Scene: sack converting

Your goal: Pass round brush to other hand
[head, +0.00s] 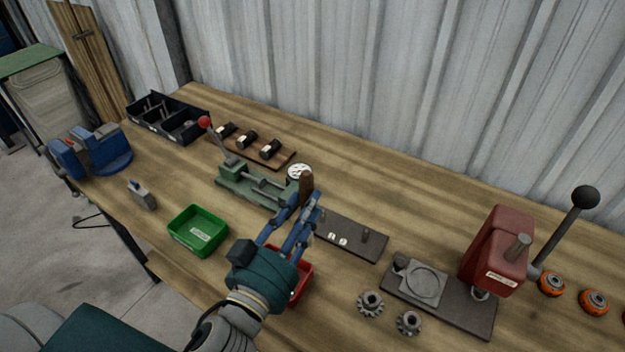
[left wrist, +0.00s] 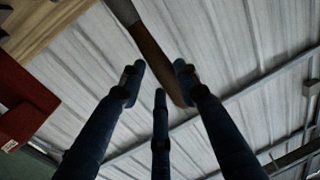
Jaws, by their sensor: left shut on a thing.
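My left gripper (head: 304,205) is shut on the round brush (head: 306,186), of which a brown, wood-like piece shows above the fingertips in the head view. The brush is held up over the middle of the bench. I cannot make out bristles in either view. My right gripper shows in neither view.
On the bench are a green bin (head: 197,231), a red bin (head: 303,283) partly behind my left gripper, a green fixture (head: 245,186), a dark plate (head: 352,238) and a red press (head: 497,250). Gears (head: 370,304) lie in front. A corrugated wall (head: 400,90) stands behind.

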